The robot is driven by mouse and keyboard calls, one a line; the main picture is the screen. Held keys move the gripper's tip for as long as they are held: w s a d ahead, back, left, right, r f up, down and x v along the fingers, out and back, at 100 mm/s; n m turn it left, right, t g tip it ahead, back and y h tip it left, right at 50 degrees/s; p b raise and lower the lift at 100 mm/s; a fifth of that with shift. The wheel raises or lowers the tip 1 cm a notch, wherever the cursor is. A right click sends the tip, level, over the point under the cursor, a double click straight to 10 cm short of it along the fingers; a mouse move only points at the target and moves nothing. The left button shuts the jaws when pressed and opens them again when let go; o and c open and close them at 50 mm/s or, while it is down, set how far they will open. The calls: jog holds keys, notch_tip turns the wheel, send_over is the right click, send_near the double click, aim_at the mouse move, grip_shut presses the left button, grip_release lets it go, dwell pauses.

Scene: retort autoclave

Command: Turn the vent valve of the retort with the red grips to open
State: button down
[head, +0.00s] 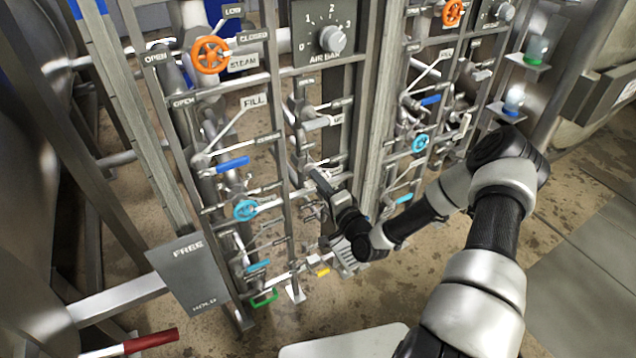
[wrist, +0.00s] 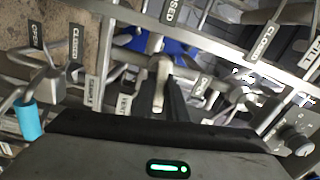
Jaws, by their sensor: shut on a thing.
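The retort's valve panel fills the middle of the head view. A red grip (head: 150,342) on a metal bar shows at its lower left. My gripper (head: 322,183) reaches into the panel's right-hand column of valves, below the air dial. In the wrist view my gripper (wrist: 164,92) is shut on a pale metal valve handle (wrist: 161,66). A partly covered plate reading VENT (wrist: 124,105) is just left of the fingers. A CLOSED plate (wrist: 170,12) is above and an OPEN plate (wrist: 203,85) is to the right. The valve's body is mostly hidden by my gripper.
An orange steam handwheel (head: 210,55), a blue fill lever (head: 233,164) and a light blue handwheel (head: 245,210) are left of my gripper. A similar panel with another blue handwheel (head: 420,143) stands to the right. Steel uprights and crossbars crowd the gripper.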

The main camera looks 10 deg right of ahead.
jog(key=shift+n+b, duration=0.75)
jog(key=shift+n, duration=1.05)
jog(key=c, duration=1.8)
grip_release()
jog(key=shift+o, duration=0.2)
jog(key=p+v, duration=0.1)
jog(key=v, duration=1.6)
jog(key=shift+s+p, duration=0.25)
jog(key=shift+p, duration=0.05)
jog(key=shift+d, duration=0.1)
